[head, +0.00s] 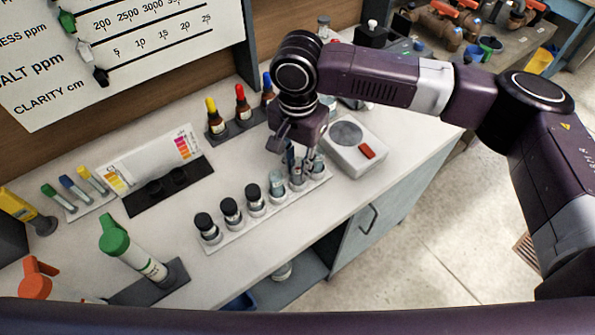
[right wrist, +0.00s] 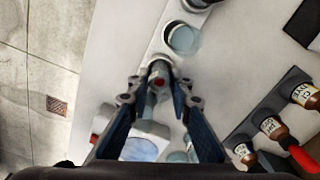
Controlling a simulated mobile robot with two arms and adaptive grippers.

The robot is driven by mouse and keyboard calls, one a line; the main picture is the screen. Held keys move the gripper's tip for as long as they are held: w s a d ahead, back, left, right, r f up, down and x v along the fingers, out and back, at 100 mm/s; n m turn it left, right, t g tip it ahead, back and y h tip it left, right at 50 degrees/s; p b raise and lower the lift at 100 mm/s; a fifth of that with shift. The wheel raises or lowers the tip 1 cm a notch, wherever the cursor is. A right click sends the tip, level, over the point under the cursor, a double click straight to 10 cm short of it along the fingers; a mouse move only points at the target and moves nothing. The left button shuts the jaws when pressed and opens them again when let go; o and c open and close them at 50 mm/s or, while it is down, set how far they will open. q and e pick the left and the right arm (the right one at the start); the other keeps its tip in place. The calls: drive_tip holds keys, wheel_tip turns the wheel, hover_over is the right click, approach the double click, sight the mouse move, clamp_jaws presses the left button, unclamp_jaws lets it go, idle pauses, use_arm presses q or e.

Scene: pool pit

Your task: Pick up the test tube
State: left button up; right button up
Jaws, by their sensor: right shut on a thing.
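My right gripper (head: 299,160) reaches down over the right end of a white rack strip (head: 237,234) on the counter. It is shut on a test tube (head: 297,175) that stands among the glass tubes at that end. In the right wrist view, the two fingers of the gripper (right wrist: 158,94) flank the test tube (right wrist: 158,73), with a red spot near its top. The fingers partly hide the tube in the head view, and I cannot tell whether it is clear of the rack. My left gripper is out of view.
Several black-capped vials (head: 231,211) stand in the same rack. A white scale (head: 352,152) with a round plate is close right of the gripper. Dropper bottles (head: 216,119) stand behind. A green-capped bottle (head: 133,250) is at front left. The counter's front edge is near the rack.

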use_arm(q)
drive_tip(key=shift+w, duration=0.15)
use_arm(e)
drive_tip(key=shift+r, duration=0.5)
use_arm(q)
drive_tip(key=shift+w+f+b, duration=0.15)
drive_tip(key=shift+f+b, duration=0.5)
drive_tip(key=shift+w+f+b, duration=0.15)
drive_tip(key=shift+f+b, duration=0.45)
use_arm(e)
wheel_tip(320, 180, up, 19)
